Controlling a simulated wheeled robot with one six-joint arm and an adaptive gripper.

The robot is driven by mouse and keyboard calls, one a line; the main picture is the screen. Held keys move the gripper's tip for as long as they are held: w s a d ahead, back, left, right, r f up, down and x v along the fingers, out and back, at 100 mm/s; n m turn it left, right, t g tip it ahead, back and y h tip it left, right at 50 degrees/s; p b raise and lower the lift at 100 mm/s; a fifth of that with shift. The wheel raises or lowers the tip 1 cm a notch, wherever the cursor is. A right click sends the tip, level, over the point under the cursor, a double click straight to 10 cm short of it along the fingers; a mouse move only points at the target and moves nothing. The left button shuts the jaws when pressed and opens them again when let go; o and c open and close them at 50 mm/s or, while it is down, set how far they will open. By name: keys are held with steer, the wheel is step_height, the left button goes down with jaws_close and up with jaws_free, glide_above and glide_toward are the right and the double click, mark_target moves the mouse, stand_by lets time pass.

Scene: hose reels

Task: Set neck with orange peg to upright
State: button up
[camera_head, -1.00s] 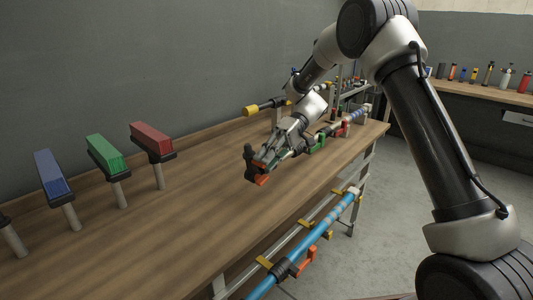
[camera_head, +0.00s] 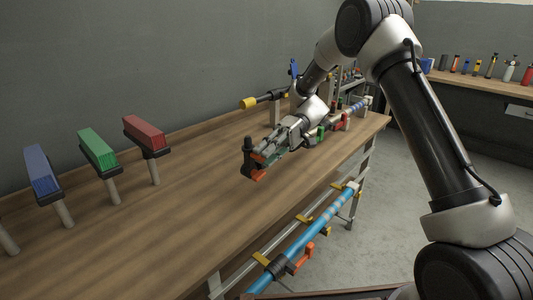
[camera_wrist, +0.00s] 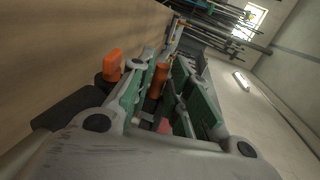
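The neck (camera_head: 248,152) is a dark, short piece at the tip of my gripper, standing roughly upright over the bench in the head view. An orange part (camera_head: 259,175) sticks out at its foot, below my fingers. My gripper (camera_head: 264,157) reaches in from the right, with its fingers beside the neck. In the wrist view an orange peg (camera_wrist: 157,80) lies between the two green-padded fingers of the gripper (camera_wrist: 164,84). A thin dark gap seems to show on its right, so I cannot tell if both pads touch it. Another orange block (camera_wrist: 112,65) sits outside the left finger.
Blue (camera_head: 42,170), green (camera_head: 98,151) and red (camera_head: 147,135) blocks stand on posts to the left. A yellow-tipped black rod (camera_head: 250,103) is behind my gripper. A blue pipe (camera_head: 312,235) runs along the bench's front. The wooden bench top (camera_head: 165,210) between is mostly clear.

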steer(key=shift+o, duration=0.8)
steer(key=v, duration=1.2)
